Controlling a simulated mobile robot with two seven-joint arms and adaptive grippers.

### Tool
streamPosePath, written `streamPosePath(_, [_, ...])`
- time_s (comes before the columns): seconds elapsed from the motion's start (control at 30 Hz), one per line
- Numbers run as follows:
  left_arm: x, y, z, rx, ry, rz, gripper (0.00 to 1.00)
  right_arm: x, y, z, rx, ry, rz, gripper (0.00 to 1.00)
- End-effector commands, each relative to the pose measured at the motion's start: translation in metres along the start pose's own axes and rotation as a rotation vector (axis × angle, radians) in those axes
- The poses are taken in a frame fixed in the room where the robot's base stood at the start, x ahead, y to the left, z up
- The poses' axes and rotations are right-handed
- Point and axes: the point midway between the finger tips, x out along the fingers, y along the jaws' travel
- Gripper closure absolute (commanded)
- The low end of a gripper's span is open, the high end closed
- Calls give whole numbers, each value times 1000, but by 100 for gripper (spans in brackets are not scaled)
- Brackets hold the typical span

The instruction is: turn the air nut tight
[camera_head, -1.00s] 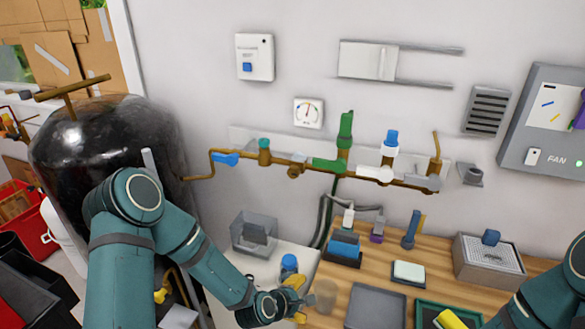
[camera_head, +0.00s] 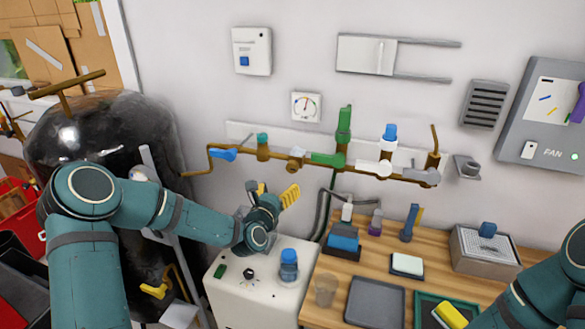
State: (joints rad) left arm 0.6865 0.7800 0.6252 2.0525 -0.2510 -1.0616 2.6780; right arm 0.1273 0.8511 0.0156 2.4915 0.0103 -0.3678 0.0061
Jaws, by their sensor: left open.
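A brass pipe manifold (camera_head: 276,157) runs along the wall with several fittings. From left to right these include a blue lever (camera_head: 223,154), a teal-topped fitting (camera_head: 262,139), a round brass fitting (camera_head: 296,158), a tall green fitting (camera_head: 344,124) and a blue-and-white fitting (camera_head: 389,137). I cannot tell for sure which is the air nut. My left gripper (camera_head: 276,193) has yellow fingertips. It is open, below the manifold's left part and apart from it, with nothing seen between its fingers. My right arm enters at lower right; its gripper is out of view.
A white cabinet (camera_head: 258,300) with a blue-capped bottle (camera_head: 289,266) stands below my left gripper. A wooden bench (camera_head: 440,262) with trays and tools is to its right. A dark tank (camera_head: 95,135) stands at left. A gauge (camera_head: 306,106) is above the manifold.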

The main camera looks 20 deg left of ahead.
Motion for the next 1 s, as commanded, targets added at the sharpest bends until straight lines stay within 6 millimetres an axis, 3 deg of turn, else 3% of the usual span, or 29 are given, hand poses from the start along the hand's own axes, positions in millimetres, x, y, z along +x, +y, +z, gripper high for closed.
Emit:
streamPosePath(0.53, [95, -2, -1, 3, 1, -1, 25, -2, -1, -1, 1, 2, 0, 33])
streamPosePath(0.73, [114, -1, -1, 2, 3, -1, 25, -3, -1, -1, 1, 3, 0, 33])
streamPosePath(1.0, [120, -1, -2, 2, 3, -1, 25, -3, -1, -2, 1, 3, 0, 33])
